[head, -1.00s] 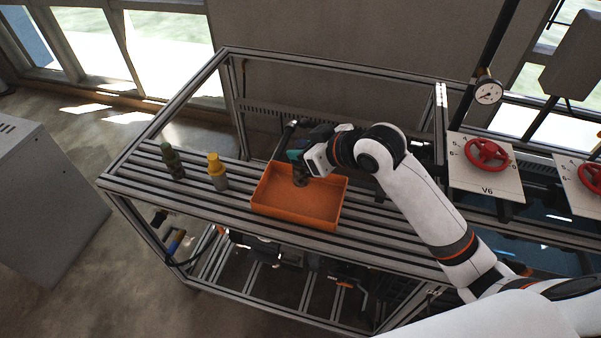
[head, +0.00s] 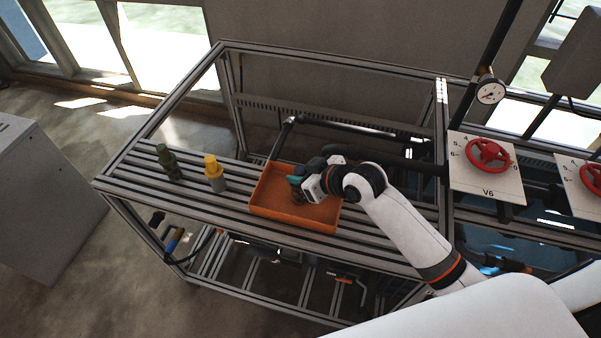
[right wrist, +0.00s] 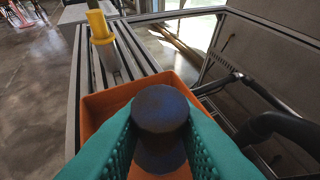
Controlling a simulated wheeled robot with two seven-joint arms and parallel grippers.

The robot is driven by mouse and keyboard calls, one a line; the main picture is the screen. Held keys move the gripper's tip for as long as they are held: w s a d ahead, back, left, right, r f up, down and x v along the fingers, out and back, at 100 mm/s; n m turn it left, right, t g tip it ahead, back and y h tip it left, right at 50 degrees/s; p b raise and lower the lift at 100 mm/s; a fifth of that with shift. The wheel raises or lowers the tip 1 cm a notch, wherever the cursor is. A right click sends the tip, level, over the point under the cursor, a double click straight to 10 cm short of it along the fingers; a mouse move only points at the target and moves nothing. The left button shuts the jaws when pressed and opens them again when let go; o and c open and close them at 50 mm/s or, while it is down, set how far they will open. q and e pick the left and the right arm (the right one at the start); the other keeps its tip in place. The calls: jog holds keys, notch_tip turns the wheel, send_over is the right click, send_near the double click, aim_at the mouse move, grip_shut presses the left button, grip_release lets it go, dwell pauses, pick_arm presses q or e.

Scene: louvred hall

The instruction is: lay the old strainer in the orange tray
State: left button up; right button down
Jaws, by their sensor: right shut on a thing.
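The orange tray (head: 268,202) lies on the slatted bench top, and its rim and wall also show in the right wrist view (right wrist: 96,108). My right gripper (head: 296,184) is over the tray, with its teal fingers low inside the tray's outline. It is shut on the old strainer, a dark grey round-topped piece (right wrist: 160,108) between the fingers in the right wrist view. In the head view the strainer is mostly hidden by the gripper. I cannot tell whether its lower end touches the tray floor. My left gripper is not in view.
A dark green bottle (head: 169,162) and a yellow-topped grey bottle (head: 215,173) stand left of the tray. A dark pipe (head: 345,127) runs behind it. A panel with a red valve wheel (head: 487,152) is at the right. Bare slats lie in front of the tray.

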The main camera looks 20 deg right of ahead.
jog(key=shift+s, duration=0.1)
jog(key=shift+f, duration=0.15)
jog(key=c, duration=1.2)
grip_release()
jog(key=shift+r, duration=0.25)
jog(key=shift+s+d+r, duration=0.1)
jog(key=shift+s+d, duration=0.1)
jog(key=shift+b+v, duration=1)
jog(key=shift+v, duration=4.65)
